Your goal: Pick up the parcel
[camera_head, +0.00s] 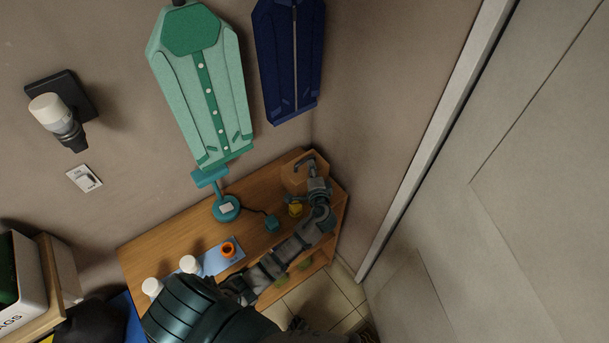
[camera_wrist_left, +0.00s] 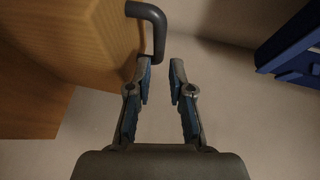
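An orange-brown box with a dark curved handle, seemingly the parcel (camera_head: 293,178), stands at the far right end of the wooden cabinet in the head view. In the left wrist view, a brown box side (camera_wrist_left: 98,40) fills the upper left, and its dark handle (camera_wrist_left: 157,22) bends down toward the fingers. My left gripper (camera_head: 314,178) is beside the box in the head view. In the left wrist view my left gripper (camera_wrist_left: 162,68) is open, with the handle's lower end near the gap between its fingertips. Whether they touch is unclear. My right gripper is not in view.
The wooden cabinet (camera_head: 160,248) holds a teal lamp (camera_head: 226,207), a small yellow item (camera_head: 296,209), an orange ring-like item (camera_head: 229,249) and white cups (camera_head: 190,264). Green and blue jackets (camera_head: 290,60) hang above. A white door (camera_head: 540,170) stands at right.

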